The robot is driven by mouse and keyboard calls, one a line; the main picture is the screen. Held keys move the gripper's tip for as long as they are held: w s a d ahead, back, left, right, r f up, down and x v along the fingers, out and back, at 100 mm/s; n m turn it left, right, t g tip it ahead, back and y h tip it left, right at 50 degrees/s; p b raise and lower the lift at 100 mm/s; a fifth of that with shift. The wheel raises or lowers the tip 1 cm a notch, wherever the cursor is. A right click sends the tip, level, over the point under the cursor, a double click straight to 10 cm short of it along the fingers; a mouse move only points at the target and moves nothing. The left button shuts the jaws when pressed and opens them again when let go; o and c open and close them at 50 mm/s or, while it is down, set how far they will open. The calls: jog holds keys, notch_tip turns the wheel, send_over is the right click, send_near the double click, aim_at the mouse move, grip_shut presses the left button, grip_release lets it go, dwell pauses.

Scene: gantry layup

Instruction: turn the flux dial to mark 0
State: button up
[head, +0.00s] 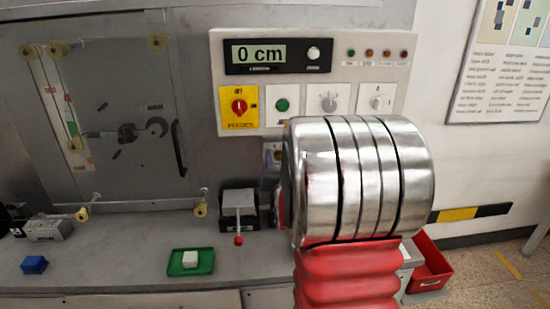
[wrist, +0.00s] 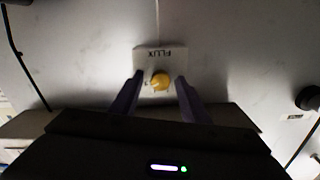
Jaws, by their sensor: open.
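The flux dial (wrist: 161,82) is a small round yellow knob on a pale plate (wrist: 149,60), seen in the wrist view. The plate's word FLUX appears upside down. A small pale spot shows by the knob's left edge; I cannot read any scale marks or the dial's setting. My gripper (wrist: 159,77) is open, with one dark finger on each side of the knob. Gaps show between the fingers and the knob, and nothing is held. I do not make out the flux dial or my gripper in the head view, where my arm covers much of the middle.
A wall panel (head: 217,70) carries a display reading "0 cm", a yellow plate with a red switch (head: 239,107), a green button (head: 283,105) and other knobs. A green tray (head: 174,271) with a white block, a blue block (head: 34,265) and a red-tipped lever (head: 239,239) are on the bench.

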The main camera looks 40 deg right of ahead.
jog(key=shift+w, duration=0.1)
jog(key=shift+c, duration=0.5)
jog(key=c, duration=1)
jog(key=shift+o, duration=0.2)
